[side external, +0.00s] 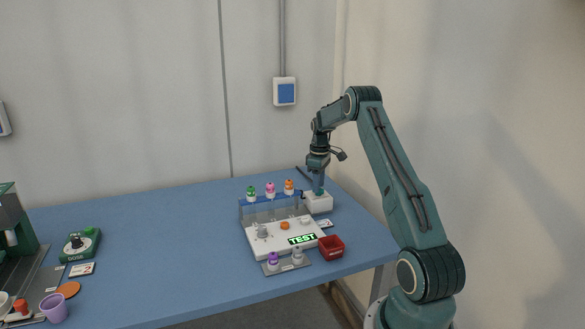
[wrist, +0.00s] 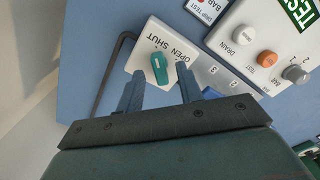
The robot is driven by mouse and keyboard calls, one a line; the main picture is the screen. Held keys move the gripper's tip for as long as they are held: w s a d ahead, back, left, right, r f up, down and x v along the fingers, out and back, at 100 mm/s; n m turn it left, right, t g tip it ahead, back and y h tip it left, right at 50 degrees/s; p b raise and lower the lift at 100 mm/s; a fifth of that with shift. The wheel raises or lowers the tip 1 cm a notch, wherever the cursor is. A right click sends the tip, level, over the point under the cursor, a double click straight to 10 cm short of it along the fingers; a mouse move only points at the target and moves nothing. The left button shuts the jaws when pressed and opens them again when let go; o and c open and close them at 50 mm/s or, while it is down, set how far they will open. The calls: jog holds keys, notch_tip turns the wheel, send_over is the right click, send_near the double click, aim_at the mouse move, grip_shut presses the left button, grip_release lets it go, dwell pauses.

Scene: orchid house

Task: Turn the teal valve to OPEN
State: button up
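The teal valve (wrist: 160,69) is a small elongated handle on a white box (wrist: 140,58). The words OPEN and SHUT are printed on the box beside the handle. I cannot tell for sure which word the handle points to. My gripper (wrist: 161,72) is open, with one finger on each side of the handle in the wrist view. I cannot tell whether the fingers touch it. In the side external view my gripper (side external: 319,187) points down over the white box (side external: 318,203) at the table's right, and hides most of the valve.
A white panel (side external: 262,241) with knobs and a green TEST display (side external: 302,239) stands close by on the blue table (side external: 150,230). A red tray (side external: 331,248) sits in front. A dark bent rod (wrist: 108,70) lies beside the white box.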

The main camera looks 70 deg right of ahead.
jog(key=shift+f, duration=0.45)
grip_shut()
